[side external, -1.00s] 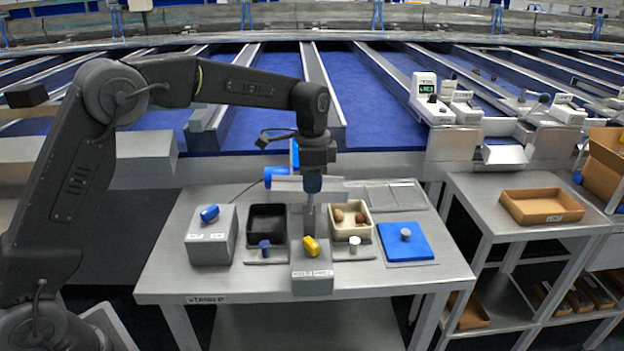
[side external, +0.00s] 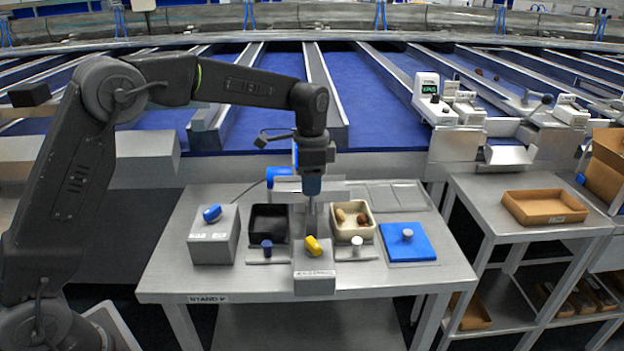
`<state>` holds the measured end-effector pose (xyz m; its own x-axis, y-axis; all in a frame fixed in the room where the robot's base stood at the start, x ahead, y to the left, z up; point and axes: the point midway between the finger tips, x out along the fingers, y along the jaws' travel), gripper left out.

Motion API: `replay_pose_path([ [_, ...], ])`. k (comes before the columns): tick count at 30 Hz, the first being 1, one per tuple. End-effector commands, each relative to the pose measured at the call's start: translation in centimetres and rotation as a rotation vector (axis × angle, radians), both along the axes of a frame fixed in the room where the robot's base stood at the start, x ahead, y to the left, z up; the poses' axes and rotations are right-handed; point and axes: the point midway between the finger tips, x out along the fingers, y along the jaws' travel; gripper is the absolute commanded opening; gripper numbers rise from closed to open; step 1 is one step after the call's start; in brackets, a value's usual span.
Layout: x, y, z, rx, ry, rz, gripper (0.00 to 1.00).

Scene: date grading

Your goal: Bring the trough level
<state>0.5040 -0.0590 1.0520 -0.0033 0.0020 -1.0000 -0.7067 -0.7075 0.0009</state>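My gripper (side external: 312,228) points straight down over the middle of the metal table, between the black bin and the cream bin. Its tip is just behind a yellow handle (side external: 313,246) on a low grey block (side external: 315,284); I cannot tell if they touch. The fingers are too small to tell open from shut. A pale metal piece (side external: 287,184) lies behind the gripper and may be the trough; its tilt cannot be made out, and my gripper hides part of it.
The black bin (side external: 253,232) looks empty; the cream bin (side external: 370,232) holds brown dates. A grey box (side external: 213,250) with a blue knob (side external: 212,213) stands left. A blue mat (side external: 400,252) with a pale knob (side external: 407,235) lies right.

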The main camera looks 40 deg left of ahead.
Motion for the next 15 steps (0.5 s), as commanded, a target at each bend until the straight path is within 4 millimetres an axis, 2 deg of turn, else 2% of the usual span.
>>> replay_pose_path([
  [10,0.1,-0.1,0.3,-0.002,-0.004,-0.001,0.49],
  [15,0.1,-0.1,2.4,-0.002,-0.008,-0.001,0.49],
])
